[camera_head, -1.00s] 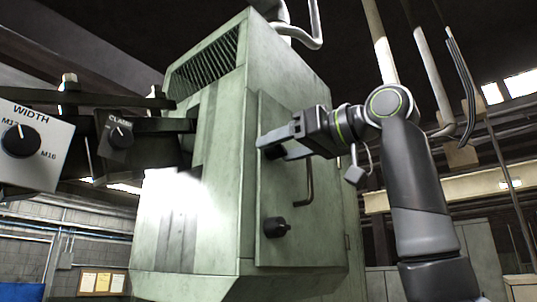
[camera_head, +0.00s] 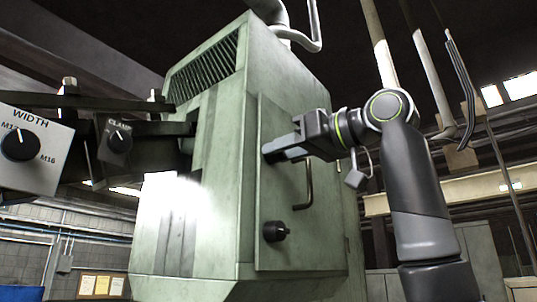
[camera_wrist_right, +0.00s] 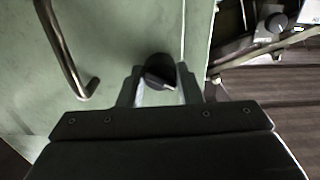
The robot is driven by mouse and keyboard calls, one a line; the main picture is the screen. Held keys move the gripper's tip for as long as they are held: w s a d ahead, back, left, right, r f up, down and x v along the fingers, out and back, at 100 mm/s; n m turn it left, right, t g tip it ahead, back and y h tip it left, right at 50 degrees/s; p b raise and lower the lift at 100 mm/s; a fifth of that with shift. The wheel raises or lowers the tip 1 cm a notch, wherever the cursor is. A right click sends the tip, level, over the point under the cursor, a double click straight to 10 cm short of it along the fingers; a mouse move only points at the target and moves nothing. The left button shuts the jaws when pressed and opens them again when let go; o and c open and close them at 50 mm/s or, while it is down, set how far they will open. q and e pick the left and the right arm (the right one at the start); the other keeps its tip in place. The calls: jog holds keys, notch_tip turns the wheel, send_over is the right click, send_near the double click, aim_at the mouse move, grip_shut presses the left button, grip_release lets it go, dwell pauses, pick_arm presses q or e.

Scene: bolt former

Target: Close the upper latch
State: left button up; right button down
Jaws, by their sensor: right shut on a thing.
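The upper latch is a dark knob (camera_wrist_right: 160,72) on the green cabinet door (camera_head: 285,195). It shows between my fingertips in the right wrist view, and my gripper mostly hides it in the head view. My right gripper (camera_head: 278,150) is shut on the upper latch, close against the door near its left edge. Its two fingers lie on either side of the knob in the right wrist view (camera_wrist_right: 160,84). A similar dark lower latch (camera_head: 276,231) sticks out further down the same door. My left gripper is not in view.
A bent bar handle (camera_head: 308,187) stands out from the door, right of and below my right gripper. It also shows at the left of the wrist view (camera_wrist_right: 65,50). A control box with a WIDTH dial (camera_head: 20,146) is at the far left.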

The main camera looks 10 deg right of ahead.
jog(key=shift+n, duration=3.6)
jog(key=c, duration=0.8)
grip_release()
jog(key=shift+c, duration=0.2)
jog(key=b+v, duration=0.1)
jog(key=v, duration=0.7)
